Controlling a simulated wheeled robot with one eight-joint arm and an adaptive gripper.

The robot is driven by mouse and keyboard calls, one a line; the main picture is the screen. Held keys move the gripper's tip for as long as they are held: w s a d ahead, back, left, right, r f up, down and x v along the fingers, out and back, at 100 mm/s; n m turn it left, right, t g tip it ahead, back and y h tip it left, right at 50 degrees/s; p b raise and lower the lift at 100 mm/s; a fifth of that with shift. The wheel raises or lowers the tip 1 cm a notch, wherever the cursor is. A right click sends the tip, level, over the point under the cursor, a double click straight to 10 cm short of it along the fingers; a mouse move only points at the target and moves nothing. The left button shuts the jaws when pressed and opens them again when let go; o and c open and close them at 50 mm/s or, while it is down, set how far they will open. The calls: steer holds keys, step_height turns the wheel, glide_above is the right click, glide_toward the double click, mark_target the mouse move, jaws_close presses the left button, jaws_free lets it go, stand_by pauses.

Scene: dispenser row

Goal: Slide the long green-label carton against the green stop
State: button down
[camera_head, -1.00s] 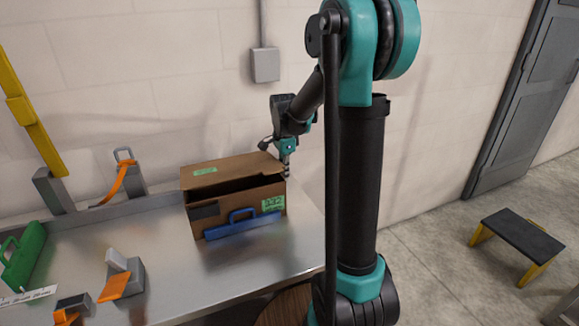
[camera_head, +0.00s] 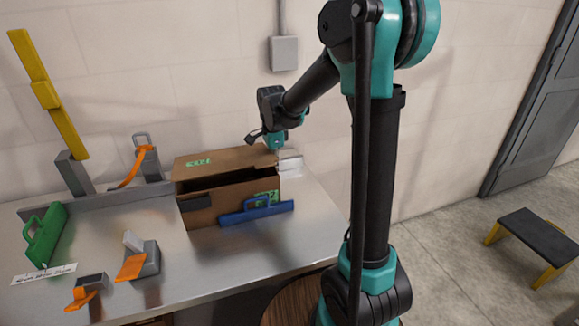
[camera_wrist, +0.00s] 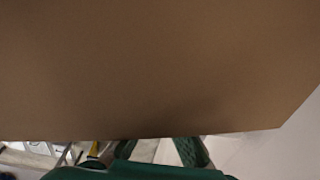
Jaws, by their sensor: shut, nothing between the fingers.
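The long brown carton (camera_head: 228,160) with green labels lies on the metal bench, its lid slightly raised. The green stop (camera_head: 45,236) stands at the bench's left end, with a wide gap between it and the carton. My gripper (camera_head: 274,144) is shut and empty at the carton's right end. Its fingertips are hidden behind the carton in the head view, so I cannot tell whether they touch it. In the wrist view, the carton's brown face (camera_wrist: 150,65) fills most of the picture.
A blue stop (camera_head: 256,212) stands along the carton's front right. Orange-and-grey dispensers (camera_head: 137,260) stand front left, and another (camera_head: 147,160) behind. A light grey block (camera_head: 290,162) shows beyond the carton's right end.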

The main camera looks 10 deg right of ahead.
steer(key=s+a, duration=0.2)
steer(key=a, duration=1)
steer(key=s+a, duration=0.3)
steer(key=a, duration=1)
steer(key=s+a, duration=0.2)
steer(key=a, duration=1.1)
steer(key=shift+s+a, duration=0.1)
steer(key=shift+s, duration=0.2)
